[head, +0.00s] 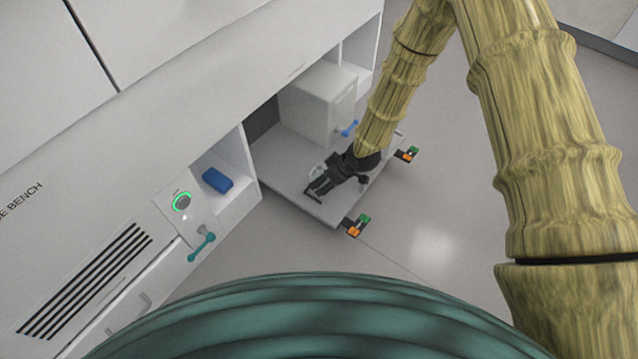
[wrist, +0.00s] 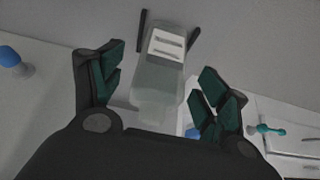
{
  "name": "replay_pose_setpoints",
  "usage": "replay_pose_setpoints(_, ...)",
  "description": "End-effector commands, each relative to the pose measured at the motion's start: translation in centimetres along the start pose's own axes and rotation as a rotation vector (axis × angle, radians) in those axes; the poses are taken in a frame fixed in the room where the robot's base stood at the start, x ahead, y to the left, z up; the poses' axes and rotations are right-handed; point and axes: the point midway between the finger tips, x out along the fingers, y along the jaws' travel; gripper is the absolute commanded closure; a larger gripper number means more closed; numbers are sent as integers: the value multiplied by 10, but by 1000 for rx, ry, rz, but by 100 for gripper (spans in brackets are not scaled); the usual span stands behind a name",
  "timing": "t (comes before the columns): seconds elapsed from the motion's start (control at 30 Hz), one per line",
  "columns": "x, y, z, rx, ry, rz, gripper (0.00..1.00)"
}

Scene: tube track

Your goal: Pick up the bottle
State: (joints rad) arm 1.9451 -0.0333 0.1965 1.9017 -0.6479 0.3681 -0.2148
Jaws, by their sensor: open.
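A pale, translucent bottle (wrist: 158,78) with a white label fills the middle of the wrist view, its narrower neck end toward my gripper. In the head view only a small pale part of the bottle (head: 316,170) shows beside my gripper, which hides the rest. My gripper (head: 318,188) is low over the grey platform. In the wrist view my gripper (wrist: 162,82) is open, with one dark green-padded finger on each side of the bottle. A gap shows between the bottle and each finger.
A white box (head: 318,103) with a blue handle (head: 349,129) stands on the platform (head: 285,165) behind my gripper. Orange-green pieces (head: 355,226) sit at the platform's edge. A blue object (head: 217,180) lies in a bench cubby, near a teal handle (head: 201,247). Floor at right is clear.

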Motion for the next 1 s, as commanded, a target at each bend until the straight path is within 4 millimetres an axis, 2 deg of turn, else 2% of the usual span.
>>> replay_pose_setpoints(0.17, 11, 0, 1, -1, 1, 0, 25)
replay_pose_setpoints(0.5, 47, 0, 2, -2, 1, 0, 25)
replay_pose_setpoints(0.83, 51, 0, 1, -1, 0, 0, 25)
replay_pose_setpoints(1.0, 51, 0, 1, -1, 0, 0, 56)
